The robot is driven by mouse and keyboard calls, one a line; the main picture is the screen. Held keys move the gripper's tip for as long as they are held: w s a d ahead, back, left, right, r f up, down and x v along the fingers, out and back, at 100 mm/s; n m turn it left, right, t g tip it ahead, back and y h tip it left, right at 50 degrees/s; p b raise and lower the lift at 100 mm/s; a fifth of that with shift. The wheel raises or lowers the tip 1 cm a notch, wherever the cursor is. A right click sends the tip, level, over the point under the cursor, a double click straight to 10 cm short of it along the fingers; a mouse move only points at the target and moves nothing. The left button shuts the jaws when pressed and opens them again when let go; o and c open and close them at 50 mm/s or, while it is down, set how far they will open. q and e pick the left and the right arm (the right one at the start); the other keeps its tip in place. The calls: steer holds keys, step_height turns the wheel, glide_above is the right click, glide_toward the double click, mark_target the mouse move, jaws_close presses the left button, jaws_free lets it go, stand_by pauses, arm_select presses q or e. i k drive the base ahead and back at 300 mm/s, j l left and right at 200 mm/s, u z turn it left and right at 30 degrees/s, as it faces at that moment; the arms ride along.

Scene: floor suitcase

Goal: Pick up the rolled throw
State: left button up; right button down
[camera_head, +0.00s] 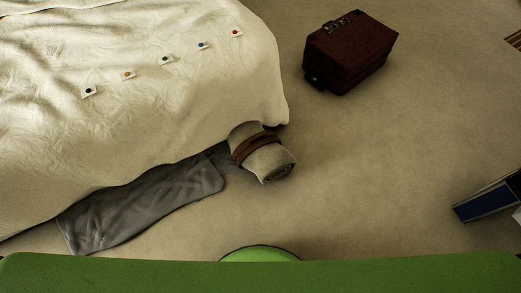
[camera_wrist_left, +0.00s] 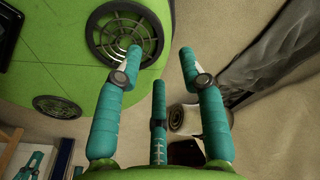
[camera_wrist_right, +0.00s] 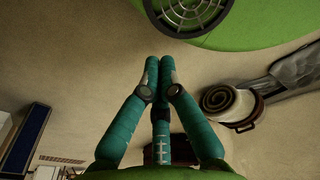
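The rolled throw (camera_head: 272,163) is a beige-grey roll with brown straps around it. It lies on the floor at the bed's corner in the head view, its near end showing the spiral. In the left wrist view the rolled throw (camera_wrist_left: 183,118) is partly hidden behind a finger. In the right wrist view the rolled throw (camera_wrist_right: 222,101) shows to the right of the fingers. My left gripper (camera_wrist_left: 160,55) has its fingers spread, with nothing between them. My right gripper (camera_wrist_right: 160,62) has its fingertips together and holds nothing; it is apart from the roll. Neither gripper shows in the head view.
A bed with a cream cover (camera_head: 130,110) fills the left. A grey cloth (camera_head: 145,208) lies on the floor along its edge. A dark red suitcase (camera_head: 350,50) stands at the back. A blue-sided object (camera_head: 487,202) is at the right. Carpet right of the roll is clear.

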mark_target(259, 151)
steer(key=i+l+u, duration=0.15)
steer(key=l, duration=0.15)
steer(key=i+l+u, duration=0.1)
steer(key=l, duration=0.2)
steer(key=i+l+u, duration=0.3)
steer(key=l, duration=0.35)
steer(key=i+l+u, duration=0.15)
steer(key=l, duration=0.2)
